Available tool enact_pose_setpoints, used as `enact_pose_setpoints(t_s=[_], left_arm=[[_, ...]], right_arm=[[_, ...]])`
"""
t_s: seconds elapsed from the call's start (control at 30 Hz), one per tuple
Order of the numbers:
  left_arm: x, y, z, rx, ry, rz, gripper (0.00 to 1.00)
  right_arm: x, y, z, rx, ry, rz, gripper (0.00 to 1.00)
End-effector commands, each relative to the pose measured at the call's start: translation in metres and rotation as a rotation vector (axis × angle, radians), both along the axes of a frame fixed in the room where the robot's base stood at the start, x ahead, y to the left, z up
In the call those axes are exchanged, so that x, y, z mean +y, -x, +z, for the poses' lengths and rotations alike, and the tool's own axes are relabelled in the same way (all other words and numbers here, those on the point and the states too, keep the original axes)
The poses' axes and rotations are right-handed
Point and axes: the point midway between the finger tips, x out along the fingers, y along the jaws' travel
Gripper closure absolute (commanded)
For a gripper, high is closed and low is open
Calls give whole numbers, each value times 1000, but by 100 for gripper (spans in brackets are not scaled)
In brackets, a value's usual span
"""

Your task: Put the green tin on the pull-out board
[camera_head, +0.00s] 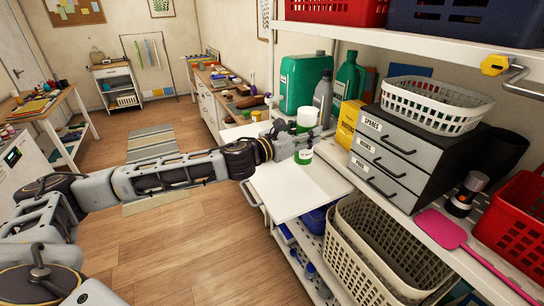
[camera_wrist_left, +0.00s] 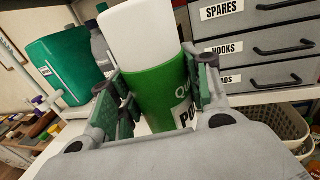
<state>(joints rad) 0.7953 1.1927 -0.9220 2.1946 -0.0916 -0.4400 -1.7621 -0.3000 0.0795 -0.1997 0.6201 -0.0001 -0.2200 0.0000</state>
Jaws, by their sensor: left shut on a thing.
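The green tin (camera_head: 304,157) has a white top and a pale label. My left gripper (camera_head: 298,143) reaches in from the left and is shut around its middle. In the left wrist view the tin (camera_wrist_left: 158,85) stands between the two green-padded fingers (camera_wrist_left: 160,100), its label partly hidden by a finger. The white pull-out board (camera_head: 290,190) juts out from the shelving below the tin. The tin's base overlaps the board's back part in the head view; I cannot tell whether it touches. My right gripper is not in view.
Behind the tin stand a green canister (camera_head: 303,82), a grey bottle (camera_head: 323,100) and a yellow box (camera_head: 348,122). A grey drawer unit (camera_head: 400,160) is to the right. Beige baskets (camera_head: 375,250) sit below. The board's front part is clear.

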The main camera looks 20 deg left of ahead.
Motion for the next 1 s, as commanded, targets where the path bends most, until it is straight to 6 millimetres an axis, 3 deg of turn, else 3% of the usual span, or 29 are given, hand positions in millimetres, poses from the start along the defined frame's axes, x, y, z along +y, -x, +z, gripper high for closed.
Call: enact_pose_setpoints(t_s=[0.47, 1.0], left_arm=[[0, 0, -2, 0, 1, 1, 85], [0, 0, -48, 1, 0, 1, 85]], right_arm=[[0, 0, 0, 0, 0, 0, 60], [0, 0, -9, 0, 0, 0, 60]])
